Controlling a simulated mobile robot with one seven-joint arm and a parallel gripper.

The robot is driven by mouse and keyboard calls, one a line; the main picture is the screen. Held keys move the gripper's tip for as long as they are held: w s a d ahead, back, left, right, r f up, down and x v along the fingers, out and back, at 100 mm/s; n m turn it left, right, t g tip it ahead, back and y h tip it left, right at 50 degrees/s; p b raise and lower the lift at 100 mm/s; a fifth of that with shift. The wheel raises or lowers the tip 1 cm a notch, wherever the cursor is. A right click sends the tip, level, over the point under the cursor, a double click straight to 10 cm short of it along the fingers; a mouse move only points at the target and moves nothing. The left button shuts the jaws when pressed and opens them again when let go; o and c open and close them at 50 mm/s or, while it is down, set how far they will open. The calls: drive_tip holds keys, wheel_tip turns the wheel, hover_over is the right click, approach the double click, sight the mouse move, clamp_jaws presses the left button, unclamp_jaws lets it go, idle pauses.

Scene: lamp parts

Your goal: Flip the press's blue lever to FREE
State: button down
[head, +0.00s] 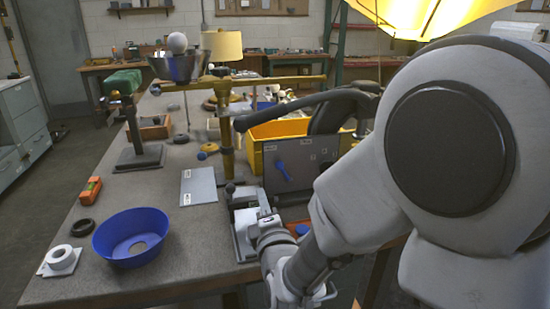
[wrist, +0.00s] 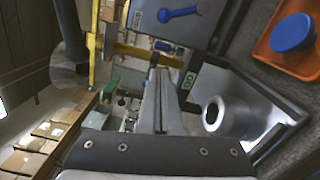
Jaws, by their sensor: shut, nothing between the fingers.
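The blue lever (head: 283,171) is on an upright grey panel (head: 300,185) with small white labels, right of the brass press column (head: 226,135). The lever slants down and right in the head view; the label text is too small to read. It also shows at the top of the wrist view (wrist: 178,14), where it lies nearly level across the panel. My gripper (wrist: 158,72) is shut and empty, its fingertips apart from the lever. In the head view my wrist is low, in front of the panel; the fingertips are hard to make out there.
A white cylindrical part (wrist: 226,116) sits on a metal plate beside my fingers. An orange tray (wrist: 278,62) holds a blue round part (wrist: 293,32). A yellow bin (head: 262,132) stands behind the panel. A blue bowl (head: 132,237) stands on the left of the table.

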sight(284, 173)
drive_tip(key=shift+r+p, duration=0.2)
drive_tip(key=shift+p, duration=0.25)
drive_tip(key=w+p, duration=0.1)
drive_tip(key=w, duration=0.1)
drive_tip(key=w+p, duration=0.1)
drive_tip(key=w, duration=0.2)
drive_tip(key=w+p, duration=0.1)
drive_tip(key=w, duration=0.2)
drive_tip(key=shift+w+d+r, duration=0.2)
drive_tip(key=shift+w+d, duration=0.05)
drive_tip(key=shift+w+d+p, duration=0.35)
drive_tip(key=shift+d+p, duration=0.1)
drive_tip(key=shift+d, duration=0.15)
